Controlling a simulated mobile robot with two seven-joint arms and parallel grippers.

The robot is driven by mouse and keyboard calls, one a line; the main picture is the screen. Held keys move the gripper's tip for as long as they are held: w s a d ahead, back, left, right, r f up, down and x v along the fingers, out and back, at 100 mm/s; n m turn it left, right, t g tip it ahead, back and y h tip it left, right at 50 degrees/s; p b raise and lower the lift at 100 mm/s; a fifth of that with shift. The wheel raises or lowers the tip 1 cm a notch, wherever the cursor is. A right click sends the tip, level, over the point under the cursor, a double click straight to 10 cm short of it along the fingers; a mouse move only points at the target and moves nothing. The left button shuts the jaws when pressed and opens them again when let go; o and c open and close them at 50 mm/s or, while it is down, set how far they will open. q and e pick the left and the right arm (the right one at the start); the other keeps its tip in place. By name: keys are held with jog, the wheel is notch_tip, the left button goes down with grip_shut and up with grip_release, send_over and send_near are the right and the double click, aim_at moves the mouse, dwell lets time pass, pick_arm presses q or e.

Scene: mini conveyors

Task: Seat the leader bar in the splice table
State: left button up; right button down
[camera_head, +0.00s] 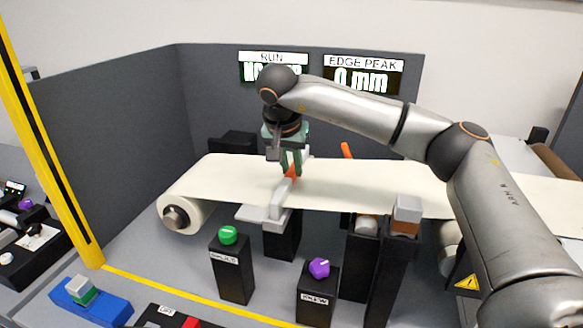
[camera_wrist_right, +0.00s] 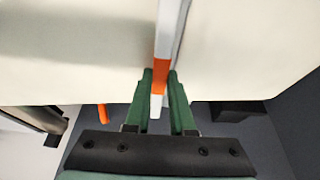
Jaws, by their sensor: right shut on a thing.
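My right gripper (camera_head: 290,163) is shut on the leader bar (camera_head: 291,172) from above, over the cream web. The bar shows an orange section at the fingers and lies across the web's width. In the right wrist view the green fingers (camera_wrist_right: 160,76) close on both sides of the bar (camera_wrist_right: 162,74), with a white end poking out between them. A pale grey splice table (camera_head: 251,214) stands on a black post at the web's near edge. A grey upright piece there overlaps the bar's near end, so I cannot tell whether they touch. My left gripper is not in view.
A green knob (camera_head: 227,235) and a purple knob (camera_head: 319,267) stand on black posts in front. A grey-topped block (camera_head: 406,209) stands to the right. An orange lever (camera_head: 347,151) rises behind the web. A roller (camera_head: 178,217) carries the web's left end.

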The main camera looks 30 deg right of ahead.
jog(key=shift+f, duration=0.25)
jog(key=c, duration=1.2)
grip_release()
jog(key=shift+f, duration=0.1)
jog(key=shift+c, duration=0.2)
jog(key=o, duration=0.5)
jog(key=v, duration=1.2)
jog(key=shift+r+p, duration=0.25)
jog(key=shift+p, duration=0.1)
jog(key=shift+d+f, duration=0.1)
